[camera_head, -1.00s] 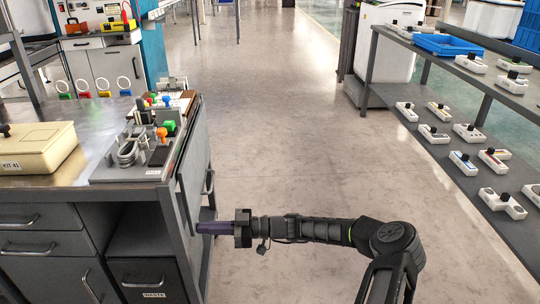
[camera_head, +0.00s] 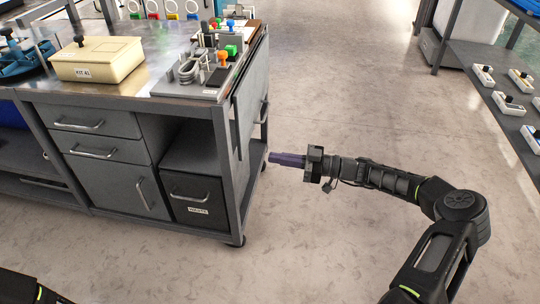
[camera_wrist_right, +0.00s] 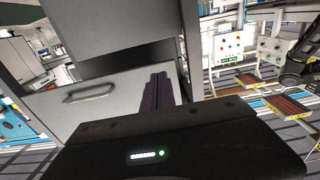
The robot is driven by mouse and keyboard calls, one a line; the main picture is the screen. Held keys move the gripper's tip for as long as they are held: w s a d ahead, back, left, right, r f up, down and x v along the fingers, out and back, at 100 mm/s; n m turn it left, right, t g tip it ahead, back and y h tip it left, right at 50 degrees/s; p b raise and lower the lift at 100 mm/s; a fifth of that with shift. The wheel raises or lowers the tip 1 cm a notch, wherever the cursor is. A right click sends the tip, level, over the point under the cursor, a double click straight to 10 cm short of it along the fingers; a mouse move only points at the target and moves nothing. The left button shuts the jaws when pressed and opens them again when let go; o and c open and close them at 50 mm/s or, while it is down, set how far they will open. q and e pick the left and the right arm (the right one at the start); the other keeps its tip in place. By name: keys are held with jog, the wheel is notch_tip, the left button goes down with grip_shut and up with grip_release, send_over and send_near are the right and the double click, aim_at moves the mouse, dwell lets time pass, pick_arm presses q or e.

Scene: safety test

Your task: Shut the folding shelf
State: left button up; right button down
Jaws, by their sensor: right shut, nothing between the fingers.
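The folding shelf (camera_head: 251,92) is a grey panel on the right side of the metal work cart (camera_head: 226,140). It hangs down steeply along that side, below the top's edge. My right gripper (camera_head: 275,158), with dark purple fingers, is shut and empty. It points left at the cart's side, below the panel's lower part; I cannot tell whether it touches. In the right wrist view the closed fingers (camera_wrist_right: 158,95) stand in front of a grey face with a bar handle (camera_wrist_right: 90,93), with a grey panel above. My left gripper is out of view; only a bit of that arm shows.
On the cart top are a cream kit box (camera_head: 96,58) and a grey tool tray (camera_head: 190,88). A waste drawer (camera_head: 197,195) is at its lower right. A rack (camera_head: 490,70) with white devices stands at right. The floor between is clear.

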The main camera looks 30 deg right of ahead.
jog(key=p+v, duration=0.1)
jog(key=v, duration=0.6)
jog(key=shift+r, duration=0.1)
